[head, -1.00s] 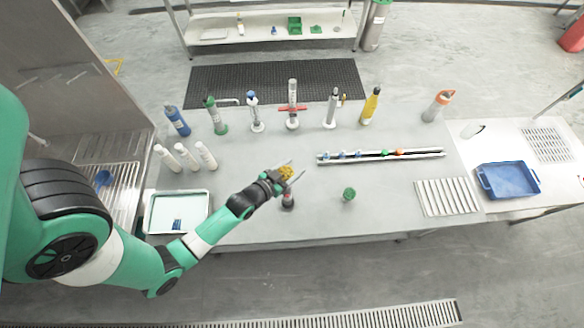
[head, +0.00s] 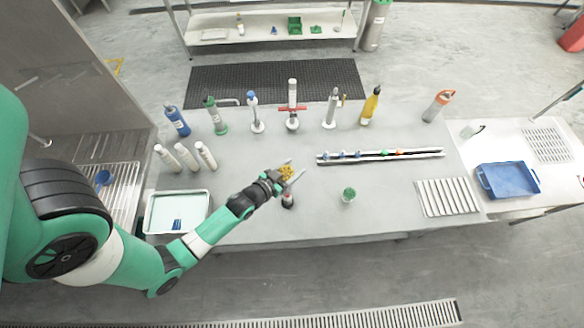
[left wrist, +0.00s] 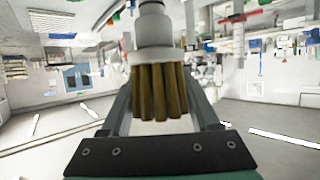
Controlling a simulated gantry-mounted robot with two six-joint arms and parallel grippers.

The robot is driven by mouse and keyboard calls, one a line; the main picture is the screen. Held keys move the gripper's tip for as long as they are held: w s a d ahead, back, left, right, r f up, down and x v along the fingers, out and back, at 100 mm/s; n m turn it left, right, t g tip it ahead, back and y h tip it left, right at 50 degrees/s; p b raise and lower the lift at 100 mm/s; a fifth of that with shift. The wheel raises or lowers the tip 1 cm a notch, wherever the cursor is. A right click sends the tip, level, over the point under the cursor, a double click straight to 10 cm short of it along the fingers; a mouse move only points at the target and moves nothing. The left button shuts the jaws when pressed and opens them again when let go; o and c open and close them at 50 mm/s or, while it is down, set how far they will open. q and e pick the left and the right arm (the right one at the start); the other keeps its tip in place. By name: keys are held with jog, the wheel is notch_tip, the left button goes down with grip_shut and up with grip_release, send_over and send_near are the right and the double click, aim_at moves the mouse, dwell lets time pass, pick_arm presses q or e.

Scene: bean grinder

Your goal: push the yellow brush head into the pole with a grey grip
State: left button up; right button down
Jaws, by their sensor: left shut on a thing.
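My left gripper (head: 288,175) is shut on the yellow brush head (head: 286,171) above the front middle of the table. In the left wrist view the brush head (left wrist: 158,90) sits between the fingers, its yellow-brown bristles toward the palm and its pale collar and grey neck pointing away. A pole with a grey grip (head: 332,106) appears to stand upright in a round white base at the back of the table, apart from the brush head. My right gripper is in neither view.
A small dark and red item (head: 288,201) stands just below the left gripper. A green brush head (head: 348,194) is to its right. A rail (head: 420,153) holds several small coloured pieces. Several bottles and stands line the back. A white tray (head: 160,229) is at left.

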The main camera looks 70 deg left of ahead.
pick_arm(q)
jog(key=shift+f, duration=0.15)
jog(key=shift+f+b, duration=0.3)
jog(key=shift+b, duration=0.15)
jog(key=shift+f+b, duration=1.25)
jog(key=shift+f, duration=0.2)
jog(key=o, duration=1.4)
jog(key=shift+o, duration=0.2)
jog(key=shift+r, duration=0.1)
jog(key=v, duration=1.1)
jog(key=shift+s+d+p, duration=0.2)
jog(key=shift+s+p, duration=0.05)
jog(key=shift+p, duration=0.05)
jog(key=shift+r, duration=0.1)
